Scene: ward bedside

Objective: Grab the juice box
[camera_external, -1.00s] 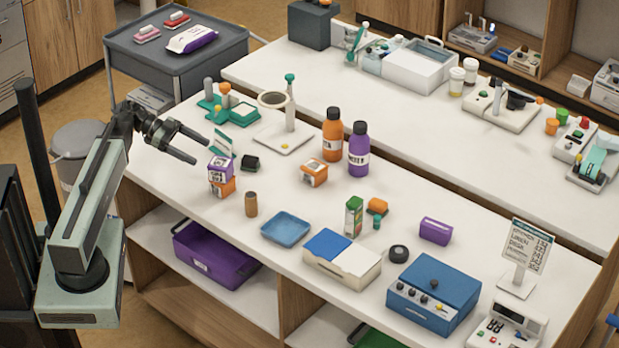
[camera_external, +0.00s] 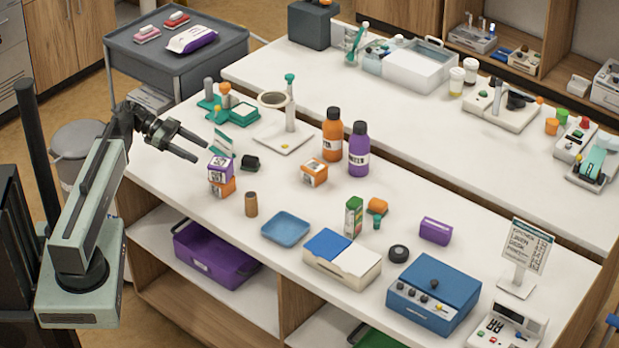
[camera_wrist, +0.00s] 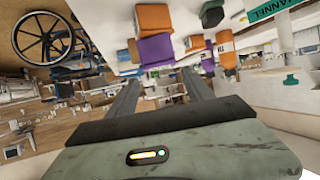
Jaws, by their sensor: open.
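I cannot pick out the carton there.
An orange bottle (camera_external: 332,135) and a purple bottle (camera_external: 358,150) stand at mid-bench. A brown cylinder (camera_external: 251,204), a blue tray (camera_external: 285,229) and a blue-and-white box (camera_external: 341,262) line the front. A small orange item (camera_external: 377,206) sits right of the carton.

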